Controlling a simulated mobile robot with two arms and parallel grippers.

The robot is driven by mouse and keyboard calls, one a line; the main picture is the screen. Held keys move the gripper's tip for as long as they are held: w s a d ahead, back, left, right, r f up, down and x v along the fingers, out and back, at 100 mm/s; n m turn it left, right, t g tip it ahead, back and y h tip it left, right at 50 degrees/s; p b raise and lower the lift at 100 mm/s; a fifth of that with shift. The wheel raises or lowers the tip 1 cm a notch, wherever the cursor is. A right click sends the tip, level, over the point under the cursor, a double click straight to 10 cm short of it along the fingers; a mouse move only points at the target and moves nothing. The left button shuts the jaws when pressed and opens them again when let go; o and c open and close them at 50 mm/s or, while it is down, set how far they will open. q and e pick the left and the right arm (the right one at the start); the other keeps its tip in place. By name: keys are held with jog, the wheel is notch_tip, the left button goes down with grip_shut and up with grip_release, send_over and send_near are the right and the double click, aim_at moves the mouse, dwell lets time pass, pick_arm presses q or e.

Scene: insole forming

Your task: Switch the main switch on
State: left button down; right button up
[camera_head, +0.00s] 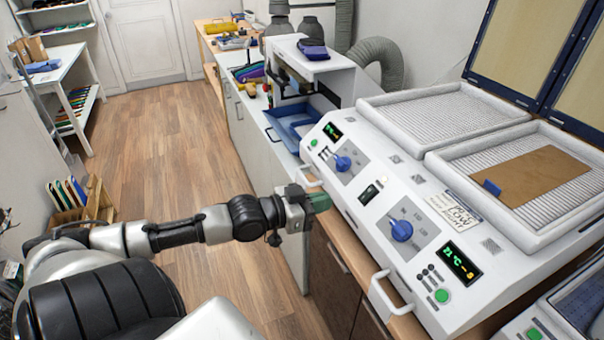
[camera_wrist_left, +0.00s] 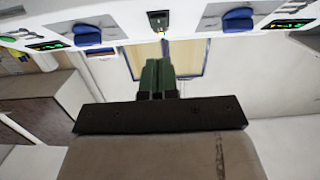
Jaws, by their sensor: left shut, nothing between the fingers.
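The main switch (camera_head: 370,194) is a small dark rocker in the middle of the white machine's sloped front panel, between two blue knobs. It also shows in the left wrist view (camera_wrist_left: 158,19), straight beyond the fingertips. Whether the rocker is pressed on or off is too small to tell. My left gripper (camera_head: 324,201) is shut and empty in front of the panel, left of the switch in the head view. Its green fingers lie together in the left wrist view (camera_wrist_left: 157,65), with a gap between tips and switch. My right gripper is not in view.
The blue knobs (camera_head: 343,162) (camera_head: 401,231) flank the switch. A lit display (camera_head: 460,263), a green button (camera_head: 441,296) and a white handle (camera_head: 385,296) are nearby. A brown sheet (camera_head: 532,174) lies on the right bed. Wooden floor (camera_head: 160,130) is free at left.

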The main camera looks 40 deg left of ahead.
pick_arm(q)
jog(key=v, duration=0.4)
jog(key=shift+s+a+f, duration=0.15)
jog(key=shift+s+f, duration=0.15)
jog(key=shift+f, duration=0.05)
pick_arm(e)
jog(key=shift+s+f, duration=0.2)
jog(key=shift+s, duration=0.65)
pick_arm(q)
jog(key=shift+a, duration=0.1)
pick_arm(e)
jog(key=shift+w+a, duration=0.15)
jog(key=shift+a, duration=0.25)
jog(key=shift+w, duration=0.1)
